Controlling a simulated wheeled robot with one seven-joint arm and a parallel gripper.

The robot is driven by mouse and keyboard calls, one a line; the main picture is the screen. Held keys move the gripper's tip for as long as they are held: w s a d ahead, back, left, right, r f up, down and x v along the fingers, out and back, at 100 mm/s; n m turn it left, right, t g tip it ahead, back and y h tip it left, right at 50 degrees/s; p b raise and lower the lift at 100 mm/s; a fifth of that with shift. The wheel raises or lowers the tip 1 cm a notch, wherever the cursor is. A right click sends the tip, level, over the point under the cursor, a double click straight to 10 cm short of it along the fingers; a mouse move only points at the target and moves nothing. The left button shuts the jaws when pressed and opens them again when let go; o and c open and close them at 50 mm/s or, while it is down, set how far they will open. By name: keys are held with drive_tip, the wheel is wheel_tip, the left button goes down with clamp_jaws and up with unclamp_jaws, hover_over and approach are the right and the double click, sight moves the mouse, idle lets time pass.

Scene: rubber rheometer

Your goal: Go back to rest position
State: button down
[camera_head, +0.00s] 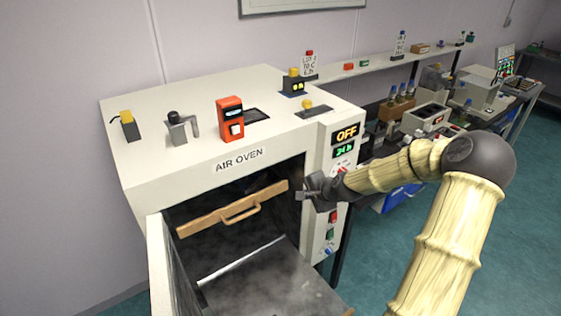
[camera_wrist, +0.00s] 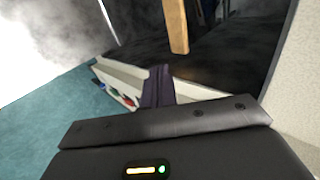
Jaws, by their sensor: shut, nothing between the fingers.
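My gripper (camera_head: 306,196) is at the right edge of the open air oven (camera_head: 222,187), in front of the cavity mouth and just below the front panel. Its fingers are shut and nothing shows between them. The arm reaches in from the lower right with a bend at the dark elbow joint. In the wrist view the dark fingers (camera_wrist: 158,86) point towards the oven opening. A wooden bar with a handle (camera_head: 232,210) is inside the oven, to the left of my gripper; its end also shows in the wrist view (camera_wrist: 177,25).
The oven door (camera_head: 158,268) hangs open at the left. The control panel (camera_head: 342,160) reads OFF and is close to the right of my gripper. A bench with equipment (camera_head: 432,118) runs along the wall at right. Green floor (camera_head: 525,240) is clear at lower right.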

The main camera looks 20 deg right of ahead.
drive_tip(key=shift+a, duration=0.1)
drive_tip(key=s+a+n+g+h, duration=0.1)
drive_tip(key=s+a+n+g, duration=0.3)
drive_tip(key=s+a+n, duration=0.5)
drive_tip(key=s+a+r+n+g+h, duration=0.1)
drive_tip(key=s+r+n, duration=0.1)
drive_tip(key=s, duration=0.6)
drive_tip(key=s+a+r+n+g+h, duration=0.1)
drive_tip(key=s+r+n, duration=0.1)
drive_tip(key=s, duration=0.6)
drive_tip(key=shift+s+a+r+n, duration=0.15)
drive_tip(key=shift+s+r+n, duration=0.15)
drive_tip(key=shift+n, duration=0.3)
